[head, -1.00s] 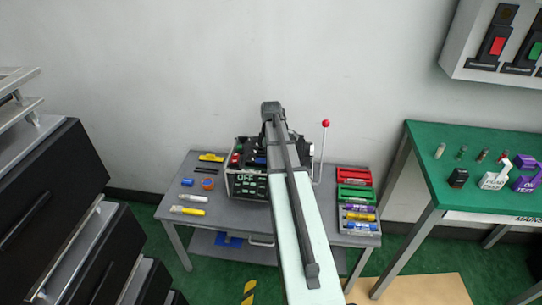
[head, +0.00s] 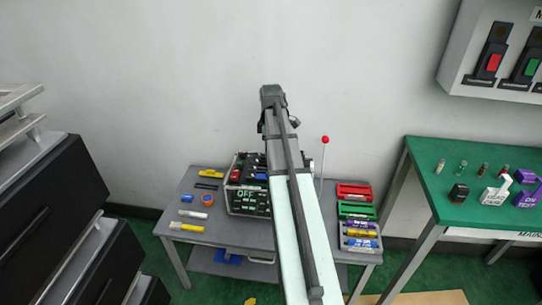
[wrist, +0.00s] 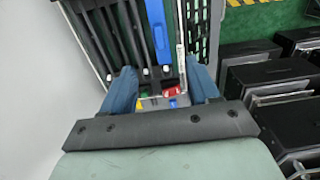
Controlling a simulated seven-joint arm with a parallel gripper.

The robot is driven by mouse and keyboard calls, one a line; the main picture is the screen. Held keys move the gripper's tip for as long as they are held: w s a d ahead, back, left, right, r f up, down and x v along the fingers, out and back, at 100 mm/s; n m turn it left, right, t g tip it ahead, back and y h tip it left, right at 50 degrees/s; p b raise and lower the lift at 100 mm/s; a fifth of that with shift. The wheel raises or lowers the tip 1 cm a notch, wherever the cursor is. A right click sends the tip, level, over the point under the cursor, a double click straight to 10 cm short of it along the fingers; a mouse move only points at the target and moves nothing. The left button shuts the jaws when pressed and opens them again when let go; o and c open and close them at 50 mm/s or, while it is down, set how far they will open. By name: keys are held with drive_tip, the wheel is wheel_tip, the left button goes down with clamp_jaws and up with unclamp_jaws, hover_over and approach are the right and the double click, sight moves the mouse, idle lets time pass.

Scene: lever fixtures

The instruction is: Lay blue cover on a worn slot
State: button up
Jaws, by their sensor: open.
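A slotted fixture box with an "OFF" label (head: 245,198) stands on the grey table, partly hidden behind my arm in the head view. In the wrist view, several dark slots (wrist: 112,40) run lengthwise on it. A long blue strip (wrist: 157,32), which looks like the blue cover, lies along one slot position. A small blue patch (head: 260,177) also shows on the box top in the head view. My gripper (wrist: 162,88) is open, its two fingers apart with nothing visibly held between them. It is above the fixture, apart from it. In the head view my arm hides the fingers.
A red-knobbed lever (head: 325,140) rises right of the box. Red, green and grey trays (head: 357,212) stand at the table's right. Markers, tape and a yellow tool (head: 187,227) lie at the left. A green table (head: 450,165) stands right, black drawers (head: 50,215) left.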

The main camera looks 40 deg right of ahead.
drive_tip(key=shift+r, duration=0.9)
drive_tip(key=s+a+f+m, duration=0.1)
drive_tip(key=a+f+m, duration=0.3)
drive_tip(key=a+f, duration=1.45)
drive_tip(key=s+a+f+m, duration=0.2)
drive_tip(key=s+a+f, duration=0.25)
drive_tip(key=a, duration=0.35)
drive_tip(key=s+a+f+m, duration=0.3)
drive_tip(key=s+a+f, duration=0.1)
drive_tip(key=a+f, duration=0.25)
drive_tip(key=s+f+g, duration=0.2)
drive_tip(key=s+f, duration=0.5)
drive_tip(key=s, duration=0.3)
drive_tip(key=s+f+g, duration=0.2)
drive_tip(key=s+f, duration=0.5)
drive_tip(key=s, duration=0.2)
drive_tip(key=s+a+f+g, duration=0.1)
drive_tip(key=s+f+g, duration=0.1)
drive_tip(key=s+f, duration=0.4)
drive_tip(key=s, duration=0.4)
drive_tip(key=shift+s+f+g, duration=0.35)
drive_tip(key=shift+f+g, duration=0.05)
